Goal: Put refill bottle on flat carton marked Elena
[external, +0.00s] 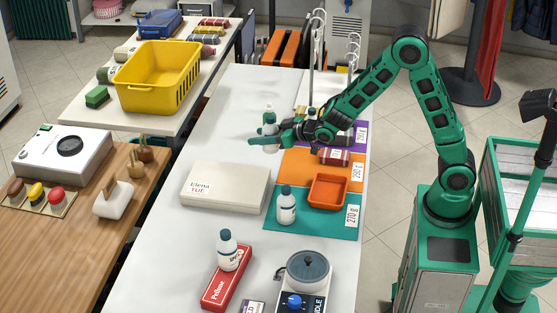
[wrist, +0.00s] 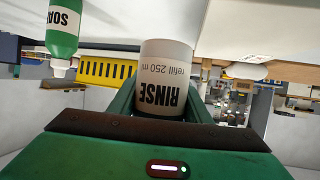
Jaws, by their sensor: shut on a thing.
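The flat carton (external: 232,190) is a pale, closed box with a label reading "Elena TUE", lying on the white table. My gripper (external: 266,141) is shut on the refill bottle (wrist: 166,65), a white bottle marked "RINSE refill 250 ml" in the wrist view. The gripper is above the table, beyond the carton's far right side and apart from it. In the external view, the fingers partly hide the held bottle.
A white bottle (external: 286,207) stands on the teal mat (external: 316,231) beside an orange tray (external: 328,191). Another bottle (external: 227,252) is on a red box (external: 222,285). A green soap bottle (wrist: 63,28) shows in the wrist view. The table's far left is clear.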

